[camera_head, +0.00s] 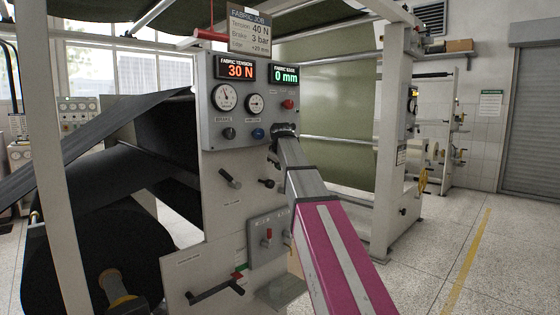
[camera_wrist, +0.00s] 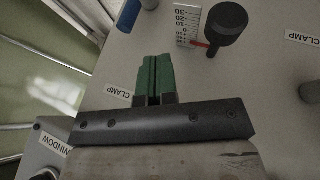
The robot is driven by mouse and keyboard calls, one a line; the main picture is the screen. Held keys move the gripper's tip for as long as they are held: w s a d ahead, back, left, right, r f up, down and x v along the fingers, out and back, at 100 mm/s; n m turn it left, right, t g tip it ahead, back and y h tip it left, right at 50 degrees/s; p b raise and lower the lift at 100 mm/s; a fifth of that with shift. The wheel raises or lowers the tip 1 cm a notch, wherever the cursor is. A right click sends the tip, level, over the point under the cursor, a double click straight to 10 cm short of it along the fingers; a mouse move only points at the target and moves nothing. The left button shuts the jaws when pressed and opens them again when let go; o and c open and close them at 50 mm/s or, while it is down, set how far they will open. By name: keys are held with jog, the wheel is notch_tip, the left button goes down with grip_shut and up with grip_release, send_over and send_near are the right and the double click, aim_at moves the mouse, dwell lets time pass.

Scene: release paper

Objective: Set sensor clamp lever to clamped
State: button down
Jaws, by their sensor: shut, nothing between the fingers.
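My gripper (camera_wrist: 155,72) shows in the wrist view as two green fingers pressed together, empty, in front of the light grey machine panel. In the head view, the dark end of my arm (camera_head: 284,130) is at the right edge of the gauge box, and the fingers cannot be made out. A blue part (camera_wrist: 128,15) shows beyond the fingertips. I cannot tell whether anything touches the fingers.
A black knob (camera_wrist: 226,24) stands beside a scale with a red pointer. The tension display (camera_head: 236,68) reads 30 N. Open floor (camera_head: 490,265) lies right.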

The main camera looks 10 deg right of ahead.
jog(key=w+d+f, duration=0.2)
jog(key=w+f, duration=0.2)
jog(key=w, duration=0.1)
jog(key=shift+d, duration=0.4)
jog(key=shift+w, duration=0.2)
